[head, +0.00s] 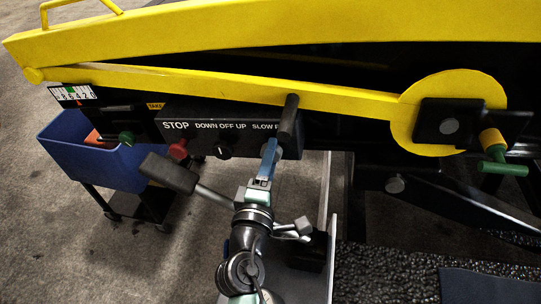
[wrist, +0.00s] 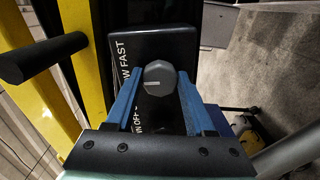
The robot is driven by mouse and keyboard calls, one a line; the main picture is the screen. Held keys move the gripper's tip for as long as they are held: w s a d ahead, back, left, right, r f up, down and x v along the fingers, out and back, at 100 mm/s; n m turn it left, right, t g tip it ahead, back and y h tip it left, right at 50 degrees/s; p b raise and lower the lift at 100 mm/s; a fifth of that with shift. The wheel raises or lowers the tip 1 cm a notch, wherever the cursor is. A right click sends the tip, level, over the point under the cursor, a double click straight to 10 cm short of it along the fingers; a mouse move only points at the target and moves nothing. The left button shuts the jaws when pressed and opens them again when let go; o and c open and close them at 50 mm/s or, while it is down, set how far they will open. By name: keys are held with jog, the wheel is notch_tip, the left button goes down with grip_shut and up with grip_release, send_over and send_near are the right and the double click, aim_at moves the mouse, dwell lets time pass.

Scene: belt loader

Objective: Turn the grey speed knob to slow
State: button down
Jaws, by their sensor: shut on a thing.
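The grey speed knob (wrist: 160,78) sits on the black control panel (wrist: 170,40) in the wrist view. Its pale pointer line points left, towards the lettering, roughly between SLOW and FAST. My gripper (wrist: 160,90) has its blue fingers on either side of the knob and is shut on it. In the head view my gripper (head: 271,148) reaches up to the right end of the panel (head: 240,150). There the knob is hidden behind the fingers, and a black handle covers part of the FAST lettering.
A black handle (head: 289,115) sticks out from the yellow bar (head: 340,97) just above my gripper; it also shows in the wrist view (wrist: 42,58). A red knob (head: 178,149) and a black selector (head: 222,150) are left of it. A blue bin (head: 100,165) stands at left.

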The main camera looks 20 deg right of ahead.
dwell(0.4)
jog(key=shift+c, duration=1.3)
grip_release()
jog(key=shift+s, duration=0.15)
jog(key=b+v, duration=0.3)
jog(key=v, duration=0.9)
jog(key=shift+s+a, duration=0.25)
jog(key=shift+s, duration=0.05)
